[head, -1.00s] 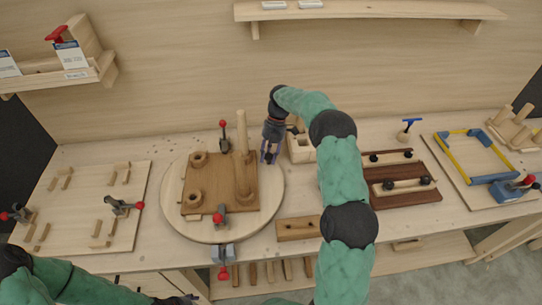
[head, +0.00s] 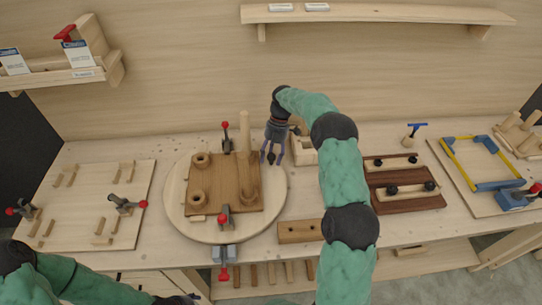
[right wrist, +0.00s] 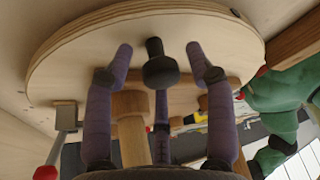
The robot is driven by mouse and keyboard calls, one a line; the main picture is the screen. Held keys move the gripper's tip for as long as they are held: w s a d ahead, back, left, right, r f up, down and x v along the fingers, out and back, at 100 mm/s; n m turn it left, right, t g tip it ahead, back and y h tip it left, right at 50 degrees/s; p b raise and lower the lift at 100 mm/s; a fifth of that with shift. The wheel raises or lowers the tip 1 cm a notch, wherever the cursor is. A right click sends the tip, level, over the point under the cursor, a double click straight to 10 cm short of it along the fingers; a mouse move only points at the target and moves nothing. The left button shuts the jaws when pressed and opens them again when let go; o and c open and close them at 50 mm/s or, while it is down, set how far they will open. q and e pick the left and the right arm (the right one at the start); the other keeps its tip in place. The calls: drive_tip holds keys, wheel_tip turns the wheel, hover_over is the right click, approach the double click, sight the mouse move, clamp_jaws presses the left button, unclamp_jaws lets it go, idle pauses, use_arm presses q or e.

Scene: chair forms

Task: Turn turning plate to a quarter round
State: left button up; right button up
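The turning plate (head: 176,222) is a round pale wooden disc on the bench. It carries a brown square board (head: 222,190) with wooden rings and an upright peg (head: 244,135). My right gripper (head: 272,158) is at the plate's far right rim, fingers pointing down and spread. In the right wrist view the plate (right wrist: 75,65) shows close up, with a black knob (right wrist: 160,66) between the spread fingers of my right gripper (right wrist: 160,75). The fingers look apart from the knob. My left gripper (head: 184,299) barely shows at the bottom edge; its fingers are unclear.
Red-handled clamps stand at the plate's far and near sides, the near one (head: 225,215) on the board. A pale board with clamps (head: 85,205) lies left. A drilled wooden block (head: 300,231) and dark boards (head: 408,203) lie right. A pale wooden box (head: 302,152) stands beside my right gripper.

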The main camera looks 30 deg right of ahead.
drive_tip(key=v, duration=1.2)
drive_tip(key=shift+f, duration=0.15)
idle(0.4)
